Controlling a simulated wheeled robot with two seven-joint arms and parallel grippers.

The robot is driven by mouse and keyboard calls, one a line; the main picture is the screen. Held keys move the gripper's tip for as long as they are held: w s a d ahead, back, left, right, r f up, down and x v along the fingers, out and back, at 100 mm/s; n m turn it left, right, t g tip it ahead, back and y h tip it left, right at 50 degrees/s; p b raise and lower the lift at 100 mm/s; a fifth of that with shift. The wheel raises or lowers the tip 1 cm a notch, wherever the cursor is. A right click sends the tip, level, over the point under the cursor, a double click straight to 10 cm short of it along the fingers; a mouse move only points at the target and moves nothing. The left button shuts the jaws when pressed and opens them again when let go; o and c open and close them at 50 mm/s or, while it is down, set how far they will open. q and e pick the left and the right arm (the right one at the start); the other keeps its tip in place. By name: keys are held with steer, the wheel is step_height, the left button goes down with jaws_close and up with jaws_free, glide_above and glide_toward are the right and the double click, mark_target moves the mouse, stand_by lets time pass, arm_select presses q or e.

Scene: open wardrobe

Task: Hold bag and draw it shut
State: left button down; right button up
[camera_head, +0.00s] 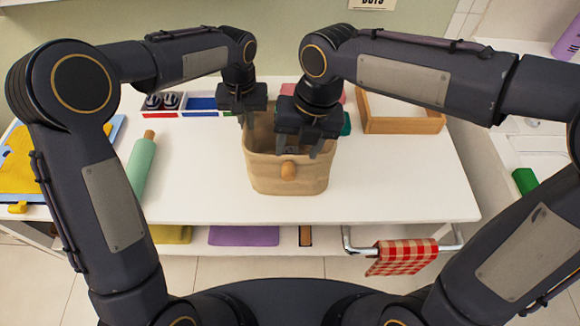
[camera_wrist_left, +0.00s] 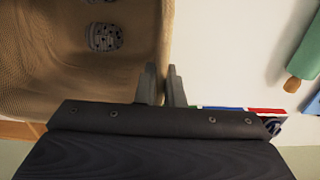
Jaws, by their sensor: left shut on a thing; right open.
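The bag (camera_head: 288,180) is a tan, box-shaped cloth bag standing upright and open on the white table, with a wooden toggle (camera_head: 288,171) on its front. My left gripper (camera_head: 246,122) is shut on the bag's left rim near the back; the left wrist view shows the rim between its fingertips (camera_wrist_left: 162,85). My right gripper (camera_head: 312,150) is open, with its fingers at the bag's mouth toward the right side. I cannot tell whether they touch the cloth. A grey, dotted round item (camera_wrist_left: 104,38) lies inside the bag in the left wrist view.
A wooden tray (camera_head: 402,125) stands at the back right of the white table (camera_head: 400,190). A green rolling pin (camera_head: 141,168) lies at the left, and a sectioned box (camera_head: 200,104) is at the back left. A checkered towel (camera_head: 402,256) hangs at the front. The table right of the bag is clear.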

mark_target(290, 170)
steer(key=f, duration=0.2)
steer(key=a+f, duration=0.1)
steer(key=f, duration=0.5)
steer(key=shift+a, duration=0.3)
